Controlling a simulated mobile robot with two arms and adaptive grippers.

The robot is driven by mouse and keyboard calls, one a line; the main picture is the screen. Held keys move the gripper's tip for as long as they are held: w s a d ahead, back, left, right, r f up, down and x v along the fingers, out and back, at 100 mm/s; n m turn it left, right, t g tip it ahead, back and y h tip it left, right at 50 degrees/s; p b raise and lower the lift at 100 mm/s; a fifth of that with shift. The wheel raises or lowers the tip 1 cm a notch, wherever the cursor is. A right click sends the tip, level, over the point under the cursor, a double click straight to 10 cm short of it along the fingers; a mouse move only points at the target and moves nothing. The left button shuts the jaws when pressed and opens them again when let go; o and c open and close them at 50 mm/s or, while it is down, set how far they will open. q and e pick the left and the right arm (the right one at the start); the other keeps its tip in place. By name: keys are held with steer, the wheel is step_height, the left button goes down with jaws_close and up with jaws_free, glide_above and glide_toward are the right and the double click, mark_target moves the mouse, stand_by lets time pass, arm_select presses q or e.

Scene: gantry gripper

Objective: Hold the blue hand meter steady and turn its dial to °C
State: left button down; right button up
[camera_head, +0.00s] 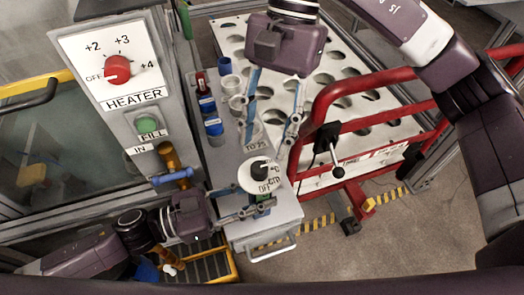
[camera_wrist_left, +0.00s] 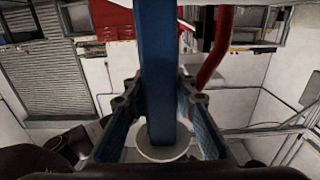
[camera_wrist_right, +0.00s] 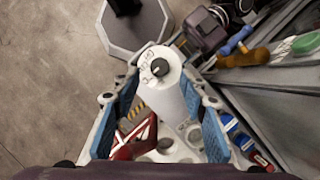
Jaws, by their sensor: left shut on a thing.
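The hand meter shows its round white dial face (camera_head: 246,177) with a black knob (camera_head: 259,168) in the head view. Small lettering is around the knob; which mark the knob points to is too small to tell. In the left wrist view the meter's blue body (camera_wrist_left: 162,70) stands between the fingers. My left gripper (camera_head: 247,211) is shut on the meter just below its dial. My right gripper (camera_head: 270,122) is open and empty above the dial, pointing down. In the right wrist view the dial knob (camera_wrist_right: 159,67) lies ahead, beyond the open fingers and apart from them.
A grey heater panel (camera_head: 80,75) with a red knob stands at left. Blue-capped vials (camera_head: 214,128) and cups sit on the grey cart behind the meter. A white rack with round holes (camera_head: 345,120) is behind. A red rail frame (camera_head: 380,75) stands close right of my right gripper.

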steer(key=v, duration=0.6)
steer(key=shift+r, duration=0.35)
steer(key=shift+w+d, duration=0.1)
steer(key=shift+w, duration=0.05)
arm_select(q)
steer(key=c, duration=1.5)
jaws_free()
steer(key=v, duration=1.2)
